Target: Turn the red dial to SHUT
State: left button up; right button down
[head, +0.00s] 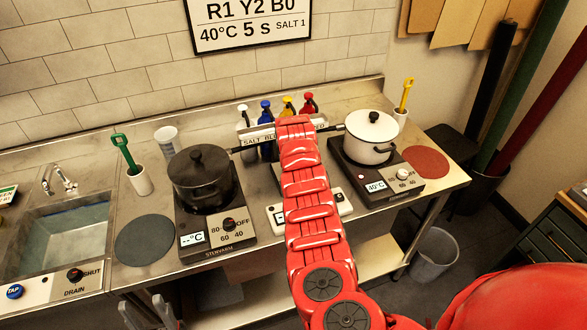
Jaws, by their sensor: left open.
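The red dial (75,275) is on the sink's front panel at the lower left of the head view. "DRAIN" is printed below it and "SHUT" to its right. Its exact pointer direction is too small to tell. The sink (68,229) behind it looks pale blue-green inside. My left gripper (148,314) is open at the bottom edge, right of the dial and apart from it, partly cut off by the frame. My red right arm (305,190) reaches up the middle over the counter. Its gripper does not show.
A blue TAP button (14,291) is left of the dial, and a faucet (58,180) stands behind the sink. A black pot (200,180) and a white pot (371,138) sit on hotplates. A dark round mat (144,240) lies on the counter right of the sink.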

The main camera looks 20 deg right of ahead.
dwell(0.3)
jog(key=c, duration=0.5)
grip_release()
jog(key=shift+r, duration=0.1)
jog(key=b+v, duration=0.4)
jog(key=v, duration=1.3)
jog(key=shift+w+a+r, duration=0.1)
jog(key=shift+a+r, duration=0.05)
